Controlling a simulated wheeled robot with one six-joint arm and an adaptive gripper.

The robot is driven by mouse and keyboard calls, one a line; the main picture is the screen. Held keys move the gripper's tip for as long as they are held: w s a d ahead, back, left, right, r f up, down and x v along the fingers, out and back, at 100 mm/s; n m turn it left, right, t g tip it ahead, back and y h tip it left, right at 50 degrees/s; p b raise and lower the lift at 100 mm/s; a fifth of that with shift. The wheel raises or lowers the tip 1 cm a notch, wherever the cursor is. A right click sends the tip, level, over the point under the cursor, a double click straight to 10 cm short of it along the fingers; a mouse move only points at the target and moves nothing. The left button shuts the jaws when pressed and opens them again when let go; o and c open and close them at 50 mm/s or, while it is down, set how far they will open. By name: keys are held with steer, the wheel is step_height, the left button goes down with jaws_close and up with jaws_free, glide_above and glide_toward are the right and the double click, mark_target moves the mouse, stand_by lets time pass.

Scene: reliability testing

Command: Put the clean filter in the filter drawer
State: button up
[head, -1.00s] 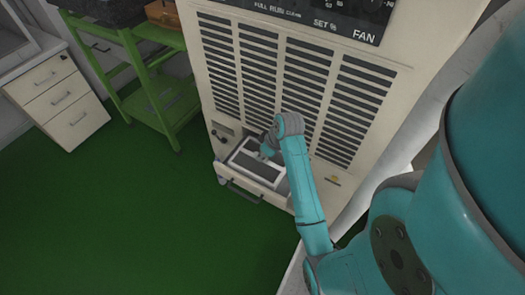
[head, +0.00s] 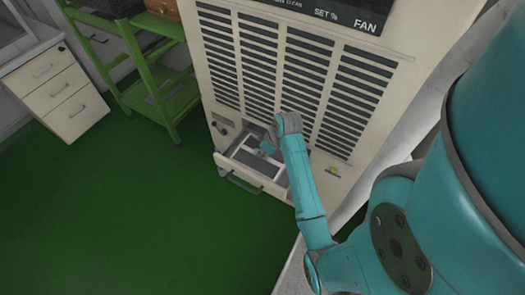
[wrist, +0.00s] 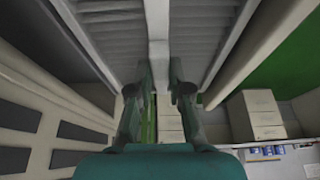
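The filter drawer (head: 232,167) is pulled out at the foot of the cream machine. The clean filter (head: 265,167), a white frame with two grey panels and a middle bar, sits low within the drawer opening, between its walls. Whether it rests on the drawer floor cannot be seen. My gripper (head: 268,147) is over the filter from above, partly hidden by my wrist. In the wrist view, the two fingers (wrist: 158,75) stand on either side of the filter's white middle bar (wrist: 158,30), with the bar filling the gap between them.
The machine's slatted front (head: 285,75) rises right behind the drawer. A yellow round part (head: 333,171) is right of the drawer. A green shelf stand (head: 160,85) and a white drawer cabinet (head: 58,92) stand left. The green floor in front is clear.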

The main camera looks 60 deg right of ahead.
steer(key=o, duration=0.5)
steer(key=v, duration=1.2)
steer(key=shift+w+a, duration=0.1)
